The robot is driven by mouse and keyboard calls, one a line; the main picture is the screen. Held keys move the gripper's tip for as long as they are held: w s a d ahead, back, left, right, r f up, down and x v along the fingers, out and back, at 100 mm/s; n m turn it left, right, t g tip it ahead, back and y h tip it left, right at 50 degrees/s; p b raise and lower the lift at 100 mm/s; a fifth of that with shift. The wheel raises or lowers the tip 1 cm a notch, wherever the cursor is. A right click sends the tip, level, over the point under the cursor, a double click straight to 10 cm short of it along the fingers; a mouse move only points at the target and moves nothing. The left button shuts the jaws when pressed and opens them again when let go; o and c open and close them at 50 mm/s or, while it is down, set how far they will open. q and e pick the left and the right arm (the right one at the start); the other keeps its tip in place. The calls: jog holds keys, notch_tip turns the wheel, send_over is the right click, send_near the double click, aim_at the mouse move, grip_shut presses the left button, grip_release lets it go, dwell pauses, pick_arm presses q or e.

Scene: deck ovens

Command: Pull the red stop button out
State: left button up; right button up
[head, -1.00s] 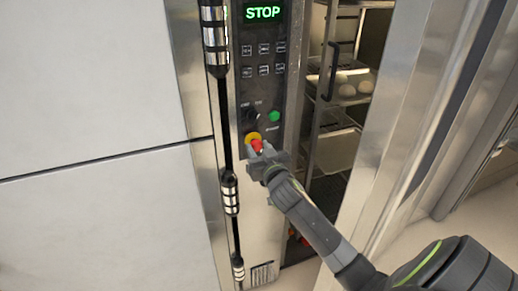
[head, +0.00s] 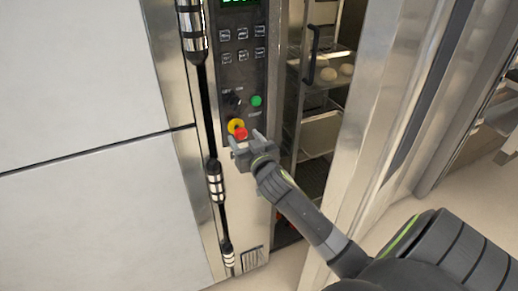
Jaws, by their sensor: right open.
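The red stop button (head: 240,133) sits on a yellow ring (head: 235,125) low on the dark control panel (head: 244,75). My right gripper (head: 246,139) is open just below and in front of the button, with its fingers apart. The red head shows between and above the fingers. I cannot tell whether a finger touches it. My left gripper is not in view.
A green button (head: 256,100) and a black rotary switch (head: 232,101) sit just above the red button. To the right, an open oven door (head: 375,110) stands beside a rack (head: 322,120) with dough on trays. A pale wall panel (head: 80,80) fills the left.

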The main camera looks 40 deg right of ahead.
jog(key=b+v, duration=0.3)
jog(key=v, duration=1.3)
jog(key=shift+s, duration=0.4)
jog(key=shift+f, duration=0.1)
notch_tip(320, 180, down, 20)
jog(key=w+d+n+g, duration=0.1)
jog(key=w+d+g, duration=0.1)
jog(key=d+g, duration=0.15)
jog(key=s+f+g+y, duration=0.1)
jog(key=s+f+g, duration=0.15)
jog(key=f, duration=0.65)
jog(key=s+f+g, duration=0.2)
jog(key=s+f, duration=0.1)
jog(key=f, duration=0.7)
jog(key=s+a+f+n+g+y, duration=0.15)
jog(key=s+f+g, duration=0.35)
jog(key=s+f, duration=0.95)
jog(key=s+a+f+g, duration=0.1)
jog(key=s+f, duration=0.3)
jog(key=s, duration=0.4)
jog(key=s+a+f+g, duration=0.2)
jog(key=s+a+f, duration=0.1)
jog(key=s, duration=0.5)
jog(key=shift+a+f+y, duration=0.4)
jog(key=shift+f+y, duration=0.05)
jog(key=shift+f, duration=0.05)
